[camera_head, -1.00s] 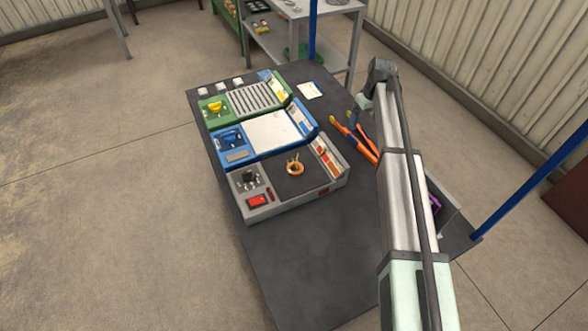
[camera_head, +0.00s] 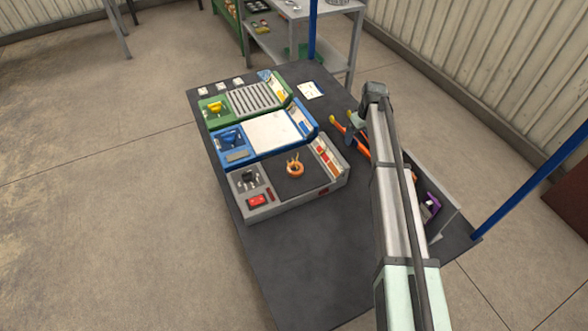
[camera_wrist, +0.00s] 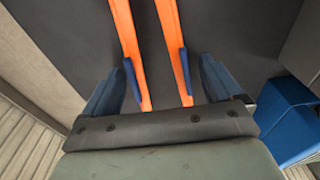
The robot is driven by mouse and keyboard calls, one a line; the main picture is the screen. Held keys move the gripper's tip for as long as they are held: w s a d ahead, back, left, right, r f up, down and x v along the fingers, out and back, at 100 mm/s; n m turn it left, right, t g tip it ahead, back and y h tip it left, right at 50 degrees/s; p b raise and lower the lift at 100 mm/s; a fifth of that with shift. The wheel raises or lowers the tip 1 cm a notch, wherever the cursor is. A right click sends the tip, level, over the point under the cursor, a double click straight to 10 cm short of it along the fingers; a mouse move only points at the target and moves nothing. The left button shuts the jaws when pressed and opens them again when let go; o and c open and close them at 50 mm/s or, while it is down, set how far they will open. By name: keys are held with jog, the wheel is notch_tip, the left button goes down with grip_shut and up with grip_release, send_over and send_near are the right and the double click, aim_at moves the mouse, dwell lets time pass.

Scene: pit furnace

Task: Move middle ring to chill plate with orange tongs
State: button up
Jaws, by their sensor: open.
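The orange tongs (camera_head: 338,126) lie on the dark table, right of the blue station, partly hidden by my arm. In the wrist view their two orange arms (camera_wrist: 125,40) run between my fingers. My gripper (camera_wrist: 158,80) is open, with a blue finger outside each tong arm and gaps visible. In the head view the gripper is mostly hidden behind my wrist. An orange ring (camera_head: 295,169) with upright prongs sits on the dark plate of the grey station; I cannot tell a middle ring apart. The blue station (camera_head: 234,143) has a pale flat plate, and the green station (camera_head: 215,112) a slatted one.
Small white blocks (camera_head: 220,86) and a white card (camera_head: 310,90) lie at the table's far end. A grey bin (camera_head: 447,217) with a purple item (camera_head: 433,203) stands right of my arm. The table's front is clear. A blue post (camera_head: 530,185) rises at right.

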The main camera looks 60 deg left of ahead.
jog(key=shift+f, duration=0.15)
jog(key=c, duration=0.7)
notch_tip(320, 180, up, 12)
jog(key=shift+r, duration=0.1)
dwell(0.8)
